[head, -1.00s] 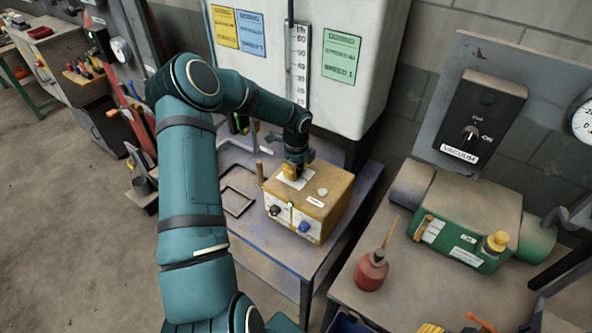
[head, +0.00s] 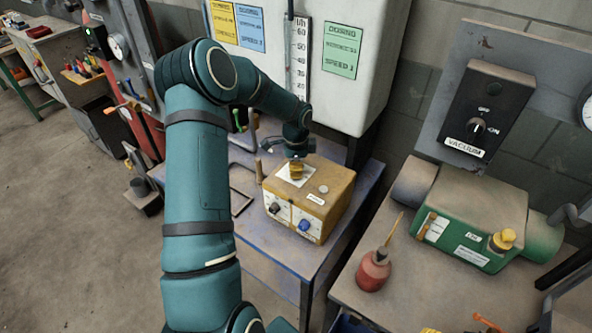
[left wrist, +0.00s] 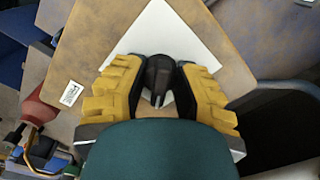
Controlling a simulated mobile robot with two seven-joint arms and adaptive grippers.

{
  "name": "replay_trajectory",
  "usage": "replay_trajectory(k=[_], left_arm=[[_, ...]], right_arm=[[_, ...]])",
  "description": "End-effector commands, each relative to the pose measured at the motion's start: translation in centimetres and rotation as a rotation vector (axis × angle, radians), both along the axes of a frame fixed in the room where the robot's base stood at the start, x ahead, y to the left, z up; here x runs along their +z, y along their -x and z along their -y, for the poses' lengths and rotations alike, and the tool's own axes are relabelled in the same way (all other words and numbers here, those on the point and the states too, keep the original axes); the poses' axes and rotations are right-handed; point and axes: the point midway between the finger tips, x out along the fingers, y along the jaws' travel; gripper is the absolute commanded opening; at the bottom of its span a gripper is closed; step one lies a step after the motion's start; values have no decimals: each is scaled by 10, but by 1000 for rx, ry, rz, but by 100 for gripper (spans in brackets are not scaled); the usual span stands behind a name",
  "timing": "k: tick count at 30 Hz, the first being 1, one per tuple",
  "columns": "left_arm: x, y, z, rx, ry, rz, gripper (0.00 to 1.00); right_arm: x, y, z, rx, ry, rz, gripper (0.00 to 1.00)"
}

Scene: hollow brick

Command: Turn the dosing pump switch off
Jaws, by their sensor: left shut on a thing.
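The dosing pump is a yellow-tan box (head: 325,190) on a blue table, with a black knob and a blue knob on its front face. A white square plate (head: 285,178) lies on its top. My left gripper (head: 297,168) points down onto this plate. In the left wrist view its yellow-padded fingers (left wrist: 160,78) are shut on a black switch knob (left wrist: 158,72), which stands on the white plate (left wrist: 185,30). The fingers hide the knob in the head view, and its markings cannot be read. My right gripper is not in view.
A white tank (head: 365,90) with a scale and label cards stands behind the pump. At the right are a vacuum switch box (head: 488,110), a green pump (head: 470,240) and a red oil can (head: 373,271) on another table. An empty frame outline lies left of the box.

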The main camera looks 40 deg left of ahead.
Motion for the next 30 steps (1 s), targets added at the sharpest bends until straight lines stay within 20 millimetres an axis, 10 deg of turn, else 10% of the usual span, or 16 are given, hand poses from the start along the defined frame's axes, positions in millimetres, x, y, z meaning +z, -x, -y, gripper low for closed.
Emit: replay_trajectory(k=[30], left_arm=[[-3, 1, 1, 875, 1, -5, 0]], right_arm=[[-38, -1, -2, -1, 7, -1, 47]])
